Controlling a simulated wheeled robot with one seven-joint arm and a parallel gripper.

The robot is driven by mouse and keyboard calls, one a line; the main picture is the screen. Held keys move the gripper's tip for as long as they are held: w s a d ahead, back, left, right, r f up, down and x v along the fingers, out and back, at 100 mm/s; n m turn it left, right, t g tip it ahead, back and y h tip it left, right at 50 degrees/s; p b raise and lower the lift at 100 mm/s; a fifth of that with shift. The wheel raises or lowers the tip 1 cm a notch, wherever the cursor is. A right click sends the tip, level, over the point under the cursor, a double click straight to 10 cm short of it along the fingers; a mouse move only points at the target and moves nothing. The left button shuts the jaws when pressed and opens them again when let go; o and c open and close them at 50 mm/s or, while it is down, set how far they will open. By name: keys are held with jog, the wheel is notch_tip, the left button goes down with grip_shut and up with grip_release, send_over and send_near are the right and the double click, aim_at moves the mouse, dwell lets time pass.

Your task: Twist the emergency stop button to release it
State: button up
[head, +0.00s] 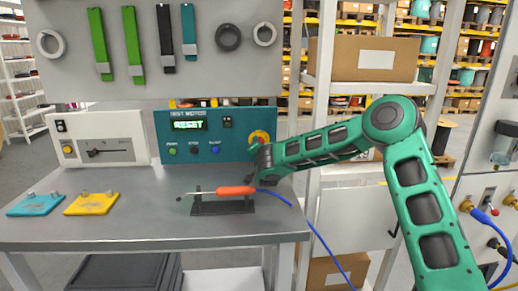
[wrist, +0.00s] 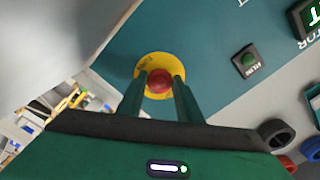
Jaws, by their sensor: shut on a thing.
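The emergency stop button (wrist: 159,81) is a red knob on a round yellow plate (wrist: 150,61), which is fixed to the teal front of the control box (head: 165,143). In the head view the button (head: 259,138) is at the box's right end, partly hidden by my gripper. My gripper (wrist: 161,84) has one finger on each side of the red knob and is shut on it. In the head view my green arm reaches in from the right.
The box has a lit display (head: 188,125) reading RESET, with small buttons below. A soldering iron (head: 236,190) with an orange handle and blue cable rests on a stand on the grey bench (head: 140,225), below my gripper. Blue (head: 34,204) and yellow (head: 91,204) plates lie at left.

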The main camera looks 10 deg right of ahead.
dwell(0.5)
jog(key=o, duration=1.1)
